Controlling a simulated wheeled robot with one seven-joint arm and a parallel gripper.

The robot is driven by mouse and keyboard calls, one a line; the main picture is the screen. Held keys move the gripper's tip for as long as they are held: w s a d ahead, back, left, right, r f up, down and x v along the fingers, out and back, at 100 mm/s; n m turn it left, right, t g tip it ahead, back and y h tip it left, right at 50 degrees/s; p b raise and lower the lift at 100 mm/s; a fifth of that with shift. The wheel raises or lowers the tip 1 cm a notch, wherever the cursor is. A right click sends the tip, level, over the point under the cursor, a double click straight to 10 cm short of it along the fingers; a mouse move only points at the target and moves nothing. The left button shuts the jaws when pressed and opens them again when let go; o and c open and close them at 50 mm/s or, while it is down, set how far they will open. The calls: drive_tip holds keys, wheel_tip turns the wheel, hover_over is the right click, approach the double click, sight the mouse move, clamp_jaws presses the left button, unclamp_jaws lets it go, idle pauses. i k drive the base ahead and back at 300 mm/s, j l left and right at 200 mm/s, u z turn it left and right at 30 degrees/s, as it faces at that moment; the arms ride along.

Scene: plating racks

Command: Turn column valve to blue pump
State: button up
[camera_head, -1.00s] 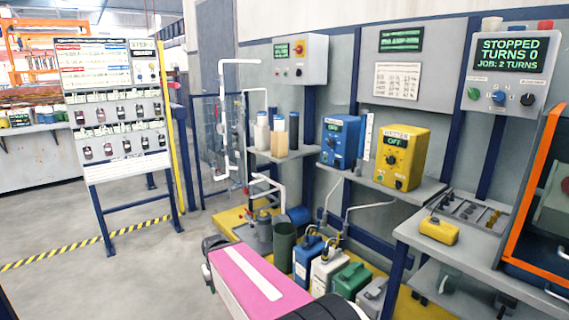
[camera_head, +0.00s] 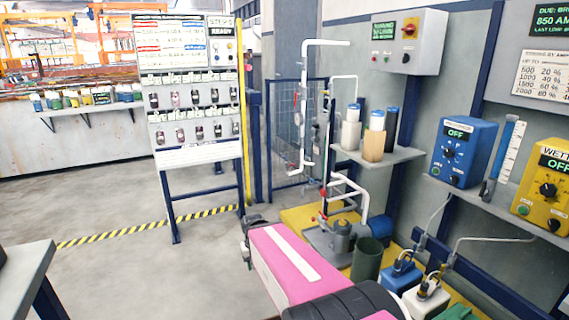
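The blue pump (camera_head: 468,152) sits on the wall shelf at the right, with a dark knob and a display reading OFF. The yellow pump (camera_head: 540,192), also OFF, stands right of the column, partly cut by the frame edge. My pink arm crosses the bottom middle. My gripper cannot be made out.
White pipes with red handles (camera_head: 323,206) rise beside a wire mesh gate. A dark green bin (camera_head: 367,260) and several jugs stand on the yellow floor platform. A sign board (camera_head: 195,90) stands left. Grey floor is open at left, with a table corner (camera_head: 22,275) near.

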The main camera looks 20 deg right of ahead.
sight(482, 191)
drive_tip(key=i+z, duration=0.2)
drive_tip(key=z, duration=0.2)
drive_tip(key=i+j+z, duration=0.15)
drive_tip(key=z, duration=0.2)
drive_tip(key=i+j+z, duration=0.15)
drive_tip(key=z, duration=0.25)
drive_tip(key=i+j, duration=0.05)
drive_tip(key=i, duration=0.05)
